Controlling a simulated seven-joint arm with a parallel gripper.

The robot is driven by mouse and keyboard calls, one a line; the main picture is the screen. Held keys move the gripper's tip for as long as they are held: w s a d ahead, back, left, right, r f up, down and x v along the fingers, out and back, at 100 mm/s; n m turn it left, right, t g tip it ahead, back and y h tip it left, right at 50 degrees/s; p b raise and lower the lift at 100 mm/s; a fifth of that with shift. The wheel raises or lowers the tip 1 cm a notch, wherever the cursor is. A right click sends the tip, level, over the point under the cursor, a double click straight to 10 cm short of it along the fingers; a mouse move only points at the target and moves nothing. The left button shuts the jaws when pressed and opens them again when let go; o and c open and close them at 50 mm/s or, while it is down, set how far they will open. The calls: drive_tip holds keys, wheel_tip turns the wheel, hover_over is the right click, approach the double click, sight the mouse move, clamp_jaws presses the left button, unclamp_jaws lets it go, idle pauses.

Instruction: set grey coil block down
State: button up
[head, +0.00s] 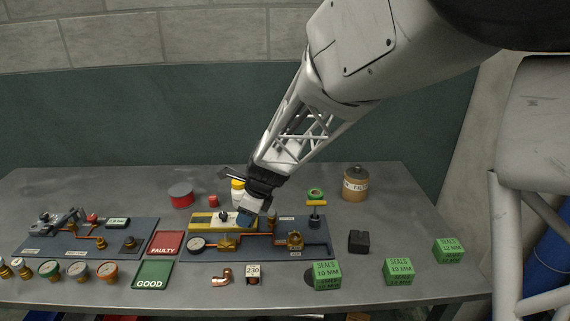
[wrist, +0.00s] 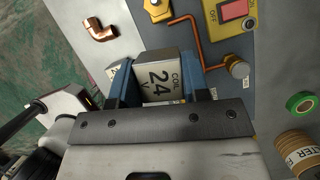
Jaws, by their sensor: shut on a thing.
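The grey coil block (wrist: 158,80), marked COIL 24 V, is between the blue fingers of my gripper (wrist: 160,85) in the wrist view. My gripper (head: 246,216) is shut on it. In the head view the gripper points down over the middle of the right-hand panel (head: 310,254), and the fingers hide most of the block. I cannot tell whether the block touches the panel. A second small block marked 230 (head: 253,280) stands on the table in front of the panel.
Copper piping and brass fittings (head: 295,240) lie on the panel around the gripper. A copper elbow (head: 222,277), a red FAULTY tray (head: 165,244) and a green GOOD tray (head: 153,275) are nearby. Green seal boxes (head: 398,271) and a black block (head: 358,241) stand to the right.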

drive_tip(key=shift+m+t, duration=0.3)
drive_tip(key=shift+m, duration=0.3)
drive_tip(key=w+d, duration=0.2)
drive_tip(key=w, duration=0.2)
drive_tip(key=w+d, duration=0.5)
drive_tip(key=w, duration=0.2)
drive_tip(key=shift+w+d+f, duration=0.25)
drive_tip(key=shift+w, duration=0.1)
drive_tip(key=shift+m+h, duration=0.3)
drive_tip(key=shift+m, duration=0.3)
drive_tip(key=w+d+f, duration=0.1)
drive_tip(key=w+d, duration=0.2)
drive_tip(key=w+d+f, duration=0.2)
drive_tip(key=w, duration=0.1)
drive_tip(key=w+d+f, duration=0.2)
drive_tip(key=w+d, duration=0.1)
drive_tip(key=shift+d, duration=0.35)
drive_tip(key=shift+f, duration=0.5)
drive_tip(key=shift+w, duration=0.15)
drive_tip(key=shift+w+a+f, duration=0.1)
drive_tip(key=shift+w, duration=0.4)
drive_tip(key=w, duration=0.5)
drive_tip(key=w+a, duration=0.1)
drive_tip(key=w, duration=0.3)
drive_tip(key=w+f, duration=0.1)
drive_tip(key=w, duration=0.4)
drive_tip(key=shift+w+a+f, duration=0.1)
drive_tip(key=shift+w+a, duration=0.25)
